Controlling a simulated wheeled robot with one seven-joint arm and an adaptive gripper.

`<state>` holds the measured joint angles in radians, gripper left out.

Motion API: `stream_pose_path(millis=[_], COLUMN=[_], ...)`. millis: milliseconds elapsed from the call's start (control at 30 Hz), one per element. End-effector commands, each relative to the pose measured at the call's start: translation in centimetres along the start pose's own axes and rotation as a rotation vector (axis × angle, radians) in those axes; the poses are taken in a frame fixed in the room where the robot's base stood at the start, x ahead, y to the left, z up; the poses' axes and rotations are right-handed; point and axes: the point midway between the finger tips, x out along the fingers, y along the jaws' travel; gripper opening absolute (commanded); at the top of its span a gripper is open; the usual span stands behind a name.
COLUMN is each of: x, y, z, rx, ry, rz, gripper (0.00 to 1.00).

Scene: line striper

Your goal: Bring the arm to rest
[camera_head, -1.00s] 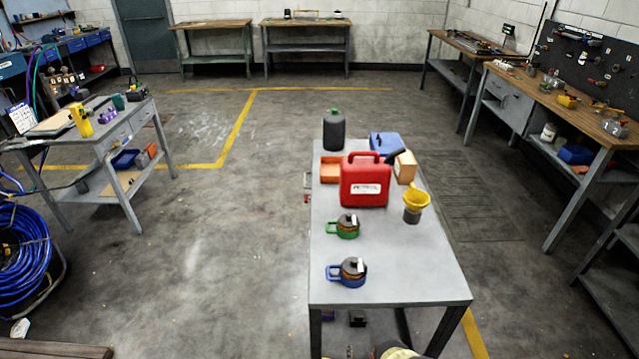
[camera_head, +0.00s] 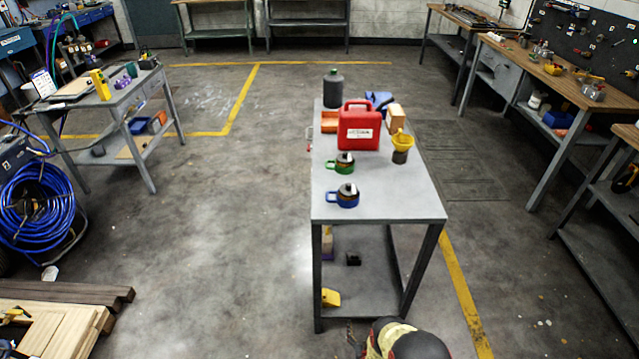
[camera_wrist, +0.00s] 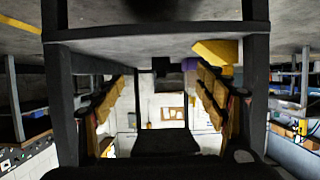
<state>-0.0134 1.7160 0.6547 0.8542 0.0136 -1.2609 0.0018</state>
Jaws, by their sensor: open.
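My gripper (camera_wrist: 164,82) shows in the wrist view with its two yellowish padded fingers wide apart, one on each side. Nothing is between them. The wrist picture is upside down and looks under the grey table toward the far wall. In the head view, part of my arm, black with cream and red, shows at the bottom edge in front of the table (camera_head: 405,205); the fingers cannot be made out there. The arm is apart from the items on the tabletop.
On the table stand a red can (camera_head: 358,131), a blue-handled pot (camera_head: 345,197), a green-handled pot (camera_head: 342,164) and a yellow funnel (camera_head: 403,138). Planks (camera_head: 55,318) and a blue hose coil (camera_head: 45,205) lie at left. The floor between is clear.

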Motion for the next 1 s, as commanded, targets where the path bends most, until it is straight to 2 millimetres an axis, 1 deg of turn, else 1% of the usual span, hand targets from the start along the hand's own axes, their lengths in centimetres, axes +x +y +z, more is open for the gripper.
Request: stream_pose_path(millis=[33,167,267,367,567,667,700,800,867,900,967,1000], x=[0.1,0.0,-0.2,-0.9,-3.4,-5.2,-6.0,-8.3,-9.6,-10.2,-11.2,-11.8], y=[0.0,0.0,0.0,0.0,0.0,0.0,0.1,0.1,0.1,0.1,0.0,0.0], z=[0.1,1.9,3.3,5.3,9.9,12.4,13.4,15.5,16.2,16.1,15.6,14.9], rx=[0.000,0.000,0.000,-0.001,-0.001,-0.002,-0.002,-0.003,-0.003,-0.003,-0.004,-0.004], ry=[-0.007,-0.070,-0.123,-0.191,-0.349,-0.441,-0.480,-0.604,-0.683,-0.734,-0.811,-0.860], rz=[0.000,0.000,0.000,0.000,0.000,0.000,0.000,0.000,0.000,-0.001,-0.001,-0.001], gripper=[0.72,0.72,0.72,0.72,0.72,0.72,0.72,0.72,0.72,0.72,0.72,0.72])
